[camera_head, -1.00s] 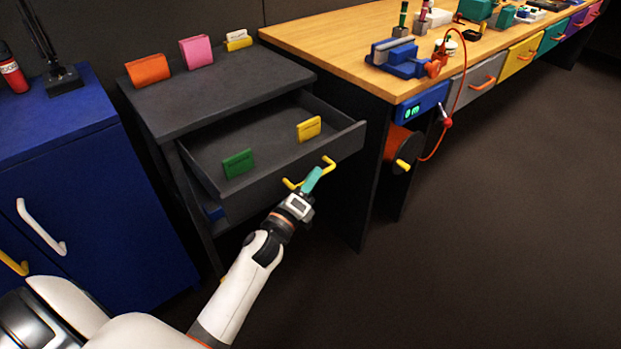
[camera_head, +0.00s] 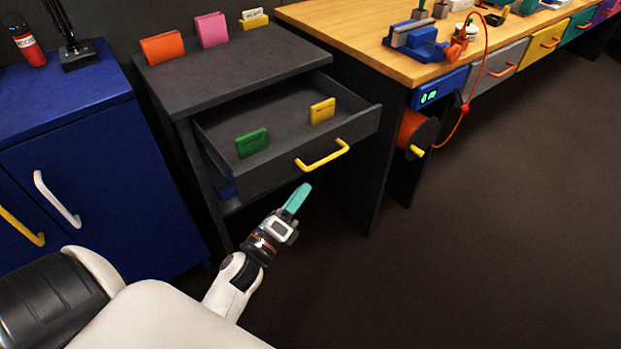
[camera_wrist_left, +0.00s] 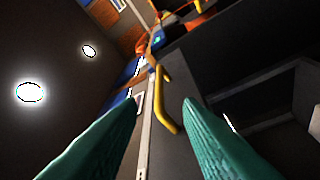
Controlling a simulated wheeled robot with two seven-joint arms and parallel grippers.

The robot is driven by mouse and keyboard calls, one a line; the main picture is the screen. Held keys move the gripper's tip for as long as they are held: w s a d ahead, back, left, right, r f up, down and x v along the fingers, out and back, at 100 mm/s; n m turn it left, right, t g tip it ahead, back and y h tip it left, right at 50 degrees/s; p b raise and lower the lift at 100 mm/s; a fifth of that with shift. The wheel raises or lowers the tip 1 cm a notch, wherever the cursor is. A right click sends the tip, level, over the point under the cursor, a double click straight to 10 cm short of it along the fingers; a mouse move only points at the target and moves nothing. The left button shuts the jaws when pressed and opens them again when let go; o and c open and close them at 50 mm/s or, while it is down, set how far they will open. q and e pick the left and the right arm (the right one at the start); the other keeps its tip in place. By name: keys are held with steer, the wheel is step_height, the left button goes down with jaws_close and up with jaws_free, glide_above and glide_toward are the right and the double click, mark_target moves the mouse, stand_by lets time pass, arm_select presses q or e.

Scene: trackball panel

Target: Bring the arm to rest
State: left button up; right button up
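My left gripper (camera_head: 300,196) has teal fingers and stands in front of the open drawer, below and apart from its yellow handle (camera_head: 322,157). In the left wrist view its two fingers (camera_wrist_left: 160,105) are spread apart with nothing held between them. The yellow handle (camera_wrist_left: 164,100) shows beyond and between the fingertips there. The dark grey drawer (camera_head: 282,170) is pulled out of its cabinet, with a green card (camera_head: 251,143) and a yellow card (camera_head: 322,110) standing in it. My right gripper is not in either view.
A blue cabinet (camera_head: 95,150) with a white handle stands at the left. The wooden workbench (camera_head: 350,35) is at the back right, with a red hose (camera_head: 484,60) hanging in front and an orange reel (camera_head: 415,130) below. The dark floor (camera_head: 500,240) at the right is clear.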

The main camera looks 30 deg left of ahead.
arm_select(q)
steer(key=shift+v, duration=0.75)
